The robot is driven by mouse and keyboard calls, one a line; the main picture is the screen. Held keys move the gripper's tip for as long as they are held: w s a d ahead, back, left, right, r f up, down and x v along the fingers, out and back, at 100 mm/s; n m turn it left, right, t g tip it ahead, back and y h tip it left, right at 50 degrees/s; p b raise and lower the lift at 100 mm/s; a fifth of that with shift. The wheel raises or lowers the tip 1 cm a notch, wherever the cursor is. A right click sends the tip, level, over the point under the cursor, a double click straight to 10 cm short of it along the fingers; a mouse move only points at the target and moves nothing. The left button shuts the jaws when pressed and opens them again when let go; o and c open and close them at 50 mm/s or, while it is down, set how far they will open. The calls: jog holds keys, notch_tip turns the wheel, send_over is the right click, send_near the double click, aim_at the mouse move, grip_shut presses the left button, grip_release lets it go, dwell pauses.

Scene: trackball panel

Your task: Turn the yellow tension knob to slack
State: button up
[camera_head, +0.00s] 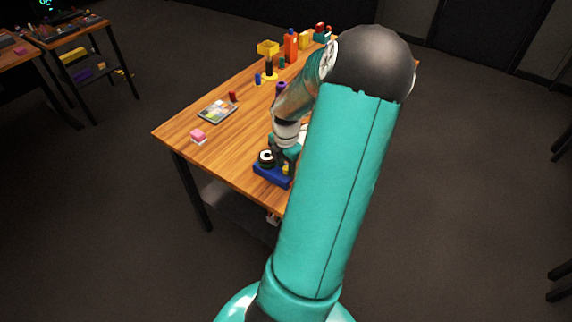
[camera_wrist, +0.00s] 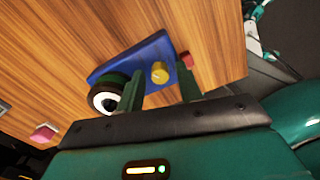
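The blue trackball panel (camera_wrist: 128,62) lies on the wooden table near its front edge. In the wrist view its yellow knob (camera_wrist: 160,73) shows between my two dark green fingertips, with space on both sides. My gripper (camera_wrist: 161,84) is open; I cannot tell how far above the knob it is. The black and white trackball (camera_wrist: 107,96) sits left of the left finger, partly hidden by it. A red part (camera_wrist: 186,60) shows just beyond the right finger. In the head view the panel (camera_head: 272,176) and yellow knob (camera_head: 286,170) are small, partly covered by my arm.
Several coloured objects, including an orange one (camera_head: 291,46) and a yellow bin (camera_head: 268,48), stand at the table's far end.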

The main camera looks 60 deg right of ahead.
grip_shut()
jog(key=shift+m, duration=0.3)
jog(key=m, duration=0.5)
jog(key=shift+w, duration=0.1)
jog(key=m, duration=0.5)
jog(key=shift+m, duration=0.3)
jog(key=m, duration=1.2)
jog(key=shift+m, duration=0.4)
